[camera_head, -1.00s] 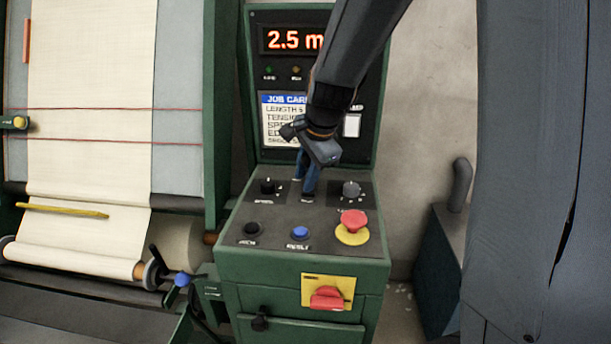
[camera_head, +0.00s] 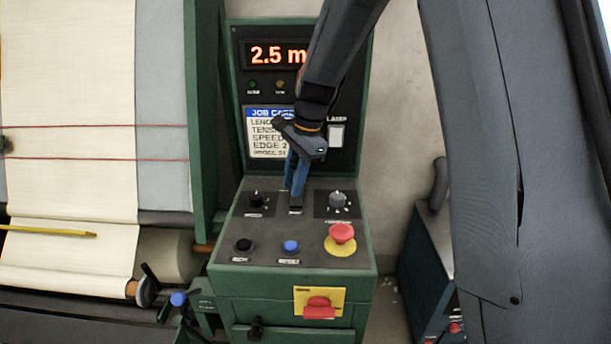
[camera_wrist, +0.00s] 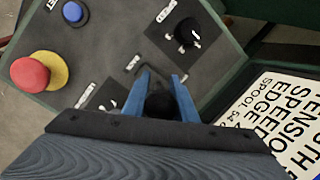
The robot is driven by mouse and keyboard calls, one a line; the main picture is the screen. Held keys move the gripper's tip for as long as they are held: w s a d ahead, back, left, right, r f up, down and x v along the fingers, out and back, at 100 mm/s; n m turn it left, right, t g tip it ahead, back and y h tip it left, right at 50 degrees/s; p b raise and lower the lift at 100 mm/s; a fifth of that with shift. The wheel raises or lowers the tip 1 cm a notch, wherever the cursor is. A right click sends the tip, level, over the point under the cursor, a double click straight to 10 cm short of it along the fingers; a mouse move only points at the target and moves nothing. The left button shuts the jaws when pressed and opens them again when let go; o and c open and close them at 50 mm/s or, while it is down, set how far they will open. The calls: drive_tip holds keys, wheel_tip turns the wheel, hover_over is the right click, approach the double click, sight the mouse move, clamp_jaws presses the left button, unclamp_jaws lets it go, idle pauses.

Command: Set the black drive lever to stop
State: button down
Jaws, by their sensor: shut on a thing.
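The black drive lever (camera_wrist: 158,104) shows as a dark round knob between the blue fingers of my gripper (camera_wrist: 160,82) in the wrist view. My gripper (camera_head: 296,188) is shut on it, reaching down from above to the middle of the control panel's back half in the head view. The fingers and wrist hide most of the lever in the head view, so its exact setting cannot be told. A small label lies on the panel in front of it.
The green console (camera_head: 290,284) carries a left black knob (camera_head: 256,199), a right grey knob (camera_head: 337,200), a black button (camera_head: 243,245), a blue button (camera_head: 291,246) and a red mushroom button (camera_head: 342,233). A red switch (camera_head: 319,308) is on its front. Cloth (camera_head: 70,110) hangs at left.

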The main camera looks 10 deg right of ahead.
drive_tip(key=shift+w+d+r+p, duration=0.1)
drive_tip(key=shift+w+p, duration=0.25)
drive_tip(key=shift+w, duration=0.3)
drive_tip(key=c, duration=1.5)
unclamp_jaws()
drive_tip(key=b+v, duration=0.1)
drive_tip(key=v, duration=0.3)
drive_tip(key=b+v, duration=0.1)
drive_tip(key=v, duration=0.2)
drive_tip(key=shift+w+d+r, duration=0.1)
drive_tip(key=shift+w+r, duration=0.05)
drive_tip(key=shift+r, duration=0.25)
